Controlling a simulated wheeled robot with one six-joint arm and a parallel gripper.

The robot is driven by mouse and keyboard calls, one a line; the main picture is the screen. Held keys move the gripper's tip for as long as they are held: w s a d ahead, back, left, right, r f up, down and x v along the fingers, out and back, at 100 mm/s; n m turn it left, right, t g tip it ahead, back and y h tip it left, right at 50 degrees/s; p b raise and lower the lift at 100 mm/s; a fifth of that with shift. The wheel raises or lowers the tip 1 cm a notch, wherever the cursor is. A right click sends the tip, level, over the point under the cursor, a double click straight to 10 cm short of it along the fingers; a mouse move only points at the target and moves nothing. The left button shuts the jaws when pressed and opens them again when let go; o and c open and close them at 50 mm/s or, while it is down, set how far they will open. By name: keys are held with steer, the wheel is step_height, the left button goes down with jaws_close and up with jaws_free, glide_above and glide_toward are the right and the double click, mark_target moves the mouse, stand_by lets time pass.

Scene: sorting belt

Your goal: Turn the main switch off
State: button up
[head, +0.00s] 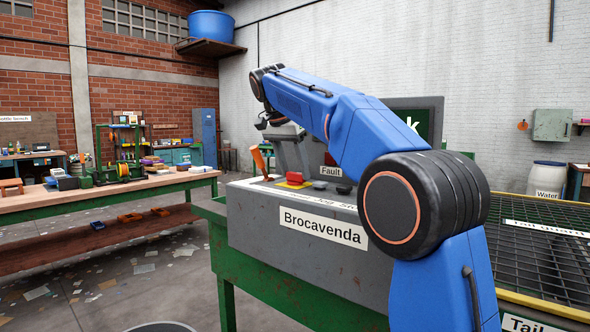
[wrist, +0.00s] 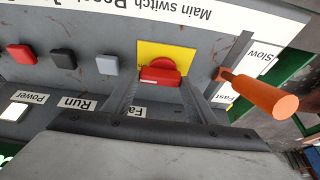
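The main switch is a red rotary knob (head: 295,178) on a yellow plate on top of the grey control console (head: 262,230). In the wrist view the red knob (wrist: 160,72) sits on its yellow plate (wrist: 184,58) beside the upside-down "Main switch" label (wrist: 182,12). Its grip bar lies across the picture. My gripper (head: 292,166) points down at the knob from above. In the wrist view its two grey fingers (wrist: 160,88) are apart, one on each side of the knob. I see gaps beside the knob; fingertip depth is hard to tell.
An orange-handled lever (wrist: 265,95) stands close to the right finger, by the Slow/Fast labels. Red (wrist: 21,54), black (wrist: 63,58) and grey (wrist: 107,64) buttons lie left of the knob. A screen (head: 415,118) stands behind my arm.

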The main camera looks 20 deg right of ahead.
steer(key=shift+c, duration=1.3)
steer(key=n+t+y, duration=0.1)
steer(key=n, duration=0.3)
steer(key=shift+s+d, duration=0.1)
steer(key=shift+d, duration=0.05)
steer(key=n+y, duration=0.1)
steer(key=n, duration=0.1)
steer(key=n+y, duration=0.1)
steer(key=n, duration=0.1)
steer(key=shift+d+n+t, duration=0.15)
steer(key=shift+n+t, duration=0.15)
steer(key=n, duration=0.2)
steer(key=n+y, duration=0.1)
steer(key=n, duration=0.1)
steer(key=shift+d+y, duration=0.15)
steer(key=shift+y, duration=0.15)
steer(key=shift+w+d+n+y, duration=0.1)
steer(key=shift+n+y, duration=0.4)
steer(key=shift+n, duration=0.85)
steer(key=shift+w+n+y, duration=0.1)
steer(key=shift+n+y, duration=0.4)
steer(key=shift+n, duration=0.85)
steer(key=shift+g, duration=0.4)
